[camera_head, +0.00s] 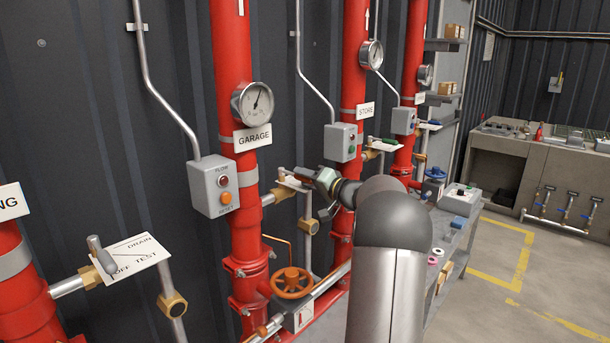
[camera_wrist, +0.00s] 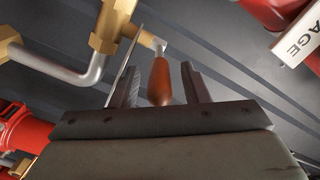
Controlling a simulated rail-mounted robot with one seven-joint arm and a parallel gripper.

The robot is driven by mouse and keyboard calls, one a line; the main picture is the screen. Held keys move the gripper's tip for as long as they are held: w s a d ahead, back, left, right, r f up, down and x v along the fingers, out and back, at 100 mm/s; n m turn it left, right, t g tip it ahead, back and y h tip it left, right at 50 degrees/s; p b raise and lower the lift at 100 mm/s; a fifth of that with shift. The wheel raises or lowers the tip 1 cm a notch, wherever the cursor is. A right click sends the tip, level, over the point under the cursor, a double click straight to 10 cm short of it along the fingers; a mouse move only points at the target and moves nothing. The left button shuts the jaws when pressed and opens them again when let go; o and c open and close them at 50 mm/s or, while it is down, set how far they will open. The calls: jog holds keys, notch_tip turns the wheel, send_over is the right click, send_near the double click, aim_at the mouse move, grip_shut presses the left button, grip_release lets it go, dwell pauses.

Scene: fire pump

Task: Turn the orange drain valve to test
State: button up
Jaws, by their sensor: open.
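The orange drain valve handle (camera_wrist: 160,82) shows in the wrist view, joined by a metal stem to a brass valve body (camera_wrist: 112,25). My gripper (camera_wrist: 157,78) is open, with its two fingers on either side of the handle. I cannot tell whether either finger touches it. A thin plate (camera_wrist: 124,65) stands edge-on beside the left finger. In the head view my gripper (camera_head: 325,183) is beside the GARAGE riser, at the white label plate (camera_head: 293,183) and brass fittings (camera_head: 279,194). The orange handle cannot be made out there, and the plate's lettering is not readable.
The red GARAGE riser (camera_head: 236,165) carries a gauge (camera_head: 252,104) and a grey button box (camera_head: 213,187). An orange handwheel (camera_head: 291,283) sits below. Another drain valve (camera_head: 103,255) with a grey handle is at left. A bench (camera_head: 455,240) stands right of my arm.

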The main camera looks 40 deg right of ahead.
jog(key=shift+w, duration=0.3)
grip_shut()
